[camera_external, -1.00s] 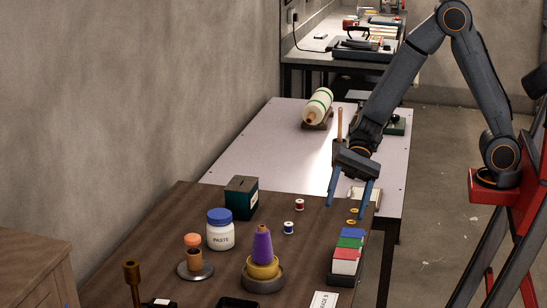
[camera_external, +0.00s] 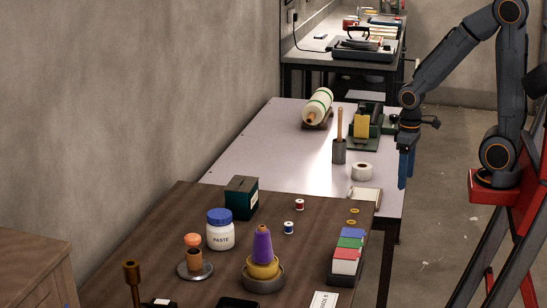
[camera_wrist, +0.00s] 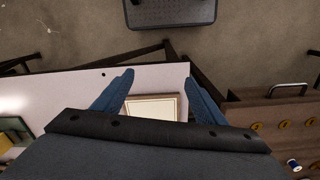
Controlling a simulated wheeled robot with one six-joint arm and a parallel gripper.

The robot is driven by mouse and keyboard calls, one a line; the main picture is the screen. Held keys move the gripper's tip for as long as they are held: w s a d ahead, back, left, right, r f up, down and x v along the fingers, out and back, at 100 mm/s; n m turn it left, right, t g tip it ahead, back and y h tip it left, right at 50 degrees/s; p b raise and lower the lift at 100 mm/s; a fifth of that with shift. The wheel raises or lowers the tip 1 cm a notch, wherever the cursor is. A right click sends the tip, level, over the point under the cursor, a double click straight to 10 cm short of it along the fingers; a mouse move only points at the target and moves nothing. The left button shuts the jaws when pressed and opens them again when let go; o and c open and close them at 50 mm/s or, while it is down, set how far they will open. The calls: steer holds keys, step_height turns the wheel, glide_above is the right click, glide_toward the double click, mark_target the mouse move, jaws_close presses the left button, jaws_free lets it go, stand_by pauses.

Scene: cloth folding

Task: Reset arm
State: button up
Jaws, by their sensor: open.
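My gripper (camera_external: 405,168) hangs pointing down at the right edge of the white table (camera_external: 245,150), beyond the brown table. In the external view its blue fingers overlap each other. In the wrist view the two blue fingers (camera_wrist: 157,95) stand wide apart with nothing held between them. A pale framed pad (camera_wrist: 150,108) lies on the white table and shows between the fingers; it also shows in the external view (camera_external: 366,196). My arm rises from its red mount at the right and bends down to the gripper.
The brown table (camera_external: 207,278) holds a paste jar (camera_external: 220,233), a purple cone (camera_external: 262,246), a green box (camera_external: 241,198) and a rack of coloured cards (camera_external: 347,252). A tape roll (camera_external: 361,172), a cup with a stick (camera_external: 339,151) and a roller (camera_external: 317,107) stand on the white table.

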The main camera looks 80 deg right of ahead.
steer(key=a+r+n+p, duration=0.2)
steer(key=a+r+p, duration=0.2)
steer(key=a+p, duration=0.2)
steer(key=shift+a, duration=0.55)
stand_by(0.5)
